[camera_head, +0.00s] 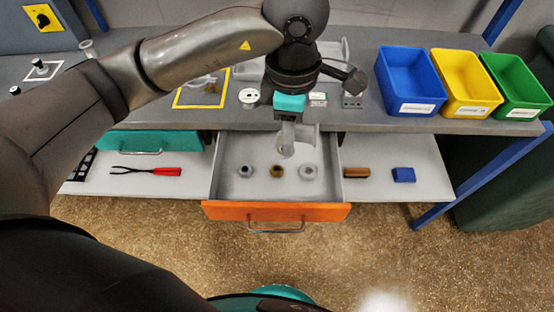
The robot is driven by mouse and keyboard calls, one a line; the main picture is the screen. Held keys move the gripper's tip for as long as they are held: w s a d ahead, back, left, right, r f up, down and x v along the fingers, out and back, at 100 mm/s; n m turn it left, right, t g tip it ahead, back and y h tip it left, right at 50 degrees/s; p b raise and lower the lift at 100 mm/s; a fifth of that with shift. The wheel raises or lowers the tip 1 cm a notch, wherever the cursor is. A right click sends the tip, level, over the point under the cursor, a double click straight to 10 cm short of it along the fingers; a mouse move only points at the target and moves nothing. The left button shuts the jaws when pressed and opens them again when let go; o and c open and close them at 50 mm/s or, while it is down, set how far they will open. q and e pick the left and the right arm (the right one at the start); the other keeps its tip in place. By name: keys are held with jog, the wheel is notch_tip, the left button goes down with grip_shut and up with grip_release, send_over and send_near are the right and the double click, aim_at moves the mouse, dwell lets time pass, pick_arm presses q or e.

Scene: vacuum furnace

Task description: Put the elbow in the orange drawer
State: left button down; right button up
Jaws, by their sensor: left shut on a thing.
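The light grey elbow (287,139) hangs below my left gripper (288,118), which is shut on it. My left arm comes in from the left and reaches down over the bench's front edge. The orange drawer (277,212) is pulled open under the bench. The elbow shows over the back part of the drawer's inside; I cannot tell how high above the floor it is. Inside the drawer lie a grey fitting (245,171), a brass-coloured fitting (277,171) and another light grey fitting (308,171).
Blue (410,82), yellow (467,84) and green (516,86) bins stand on the bench at right. A red-handled tool (166,171) lies on the shelf left of the drawer. A brown block (356,173) and a blue block (403,175) lie right of it.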

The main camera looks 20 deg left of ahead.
pick_arm(q)
jog(key=shift+w+d+r+n, duration=0.1)
jog(key=shift+d+r+n, duration=0.2)
jog(key=shift+n, duration=0.4)
jog(key=shift+f, duration=0.25)
notch_tip(320, 180, down, 16)
jog(key=b, duration=0.3)
jog(key=shift+r, duration=0.15)
notch_tip(320, 180, down, 4)
jog(key=shift+r+b, duration=0.2)
jog(key=shift+b, duration=0.2)
jog(key=shift+f, duration=0.2)
jog(key=c, duration=0.9)
grip_release()
jog(key=o, duration=0.3)
pick_arm(e)
jog(key=f, duration=0.1)
jog(key=w+d+f, duration=0.1)
jog(key=w+f, duration=0.1)
jog(key=f, duration=0.1)
jog(key=shift+d, duration=0.4)
